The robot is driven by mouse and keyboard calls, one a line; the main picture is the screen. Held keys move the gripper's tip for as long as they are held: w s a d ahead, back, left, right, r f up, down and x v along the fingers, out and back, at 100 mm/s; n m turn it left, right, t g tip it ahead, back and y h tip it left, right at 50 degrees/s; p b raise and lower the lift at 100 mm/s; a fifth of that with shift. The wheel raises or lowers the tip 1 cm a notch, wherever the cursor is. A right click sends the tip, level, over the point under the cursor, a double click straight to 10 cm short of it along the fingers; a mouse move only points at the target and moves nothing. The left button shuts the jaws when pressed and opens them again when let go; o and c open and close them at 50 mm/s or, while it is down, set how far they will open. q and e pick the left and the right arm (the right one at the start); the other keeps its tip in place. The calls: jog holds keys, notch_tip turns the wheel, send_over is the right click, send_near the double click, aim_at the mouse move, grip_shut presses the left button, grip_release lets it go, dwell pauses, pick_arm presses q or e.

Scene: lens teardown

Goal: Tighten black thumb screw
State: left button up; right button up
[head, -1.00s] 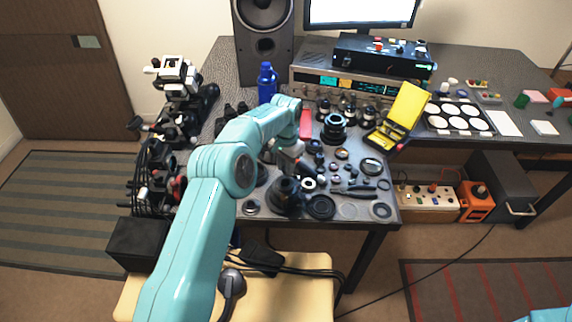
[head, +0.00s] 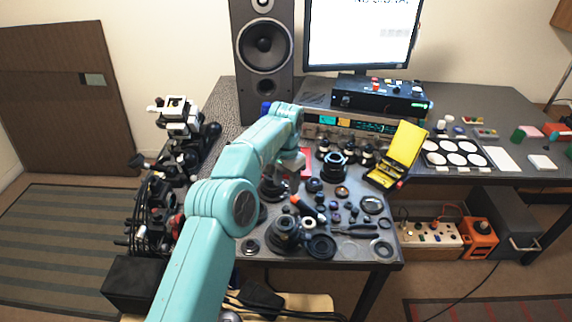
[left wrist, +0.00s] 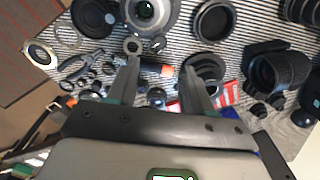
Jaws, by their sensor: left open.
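I cannot pick out the black thumb screw for certain among the small dark parts. My left gripper (head: 294,168) reaches over the middle of the lens parts in the head view. In the left wrist view its two fingers (left wrist: 162,76) stand apart and open, with nothing held. An orange and black tool (left wrist: 163,71) lies below and between the fingers. A lens barrel with a glass centre (left wrist: 145,10) lies beyond them at the top. A black lens barrel (head: 287,232) stands near the table's front edge. My right gripper is out of view.
A blue bottle (head: 265,110) stands behind my left arm. A yellow case (head: 402,148) stands open at the right of the parts. Black lens barrels (head: 335,168) stand near the equipment at the back. Loose parts leave little clear room.

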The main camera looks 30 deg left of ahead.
pick_arm(q)
notch_tip(320, 180, up, 7)
jog(key=p, duration=0.2)
jog(key=shift+p, duration=0.35)
jog(key=shift+s, duration=0.1)
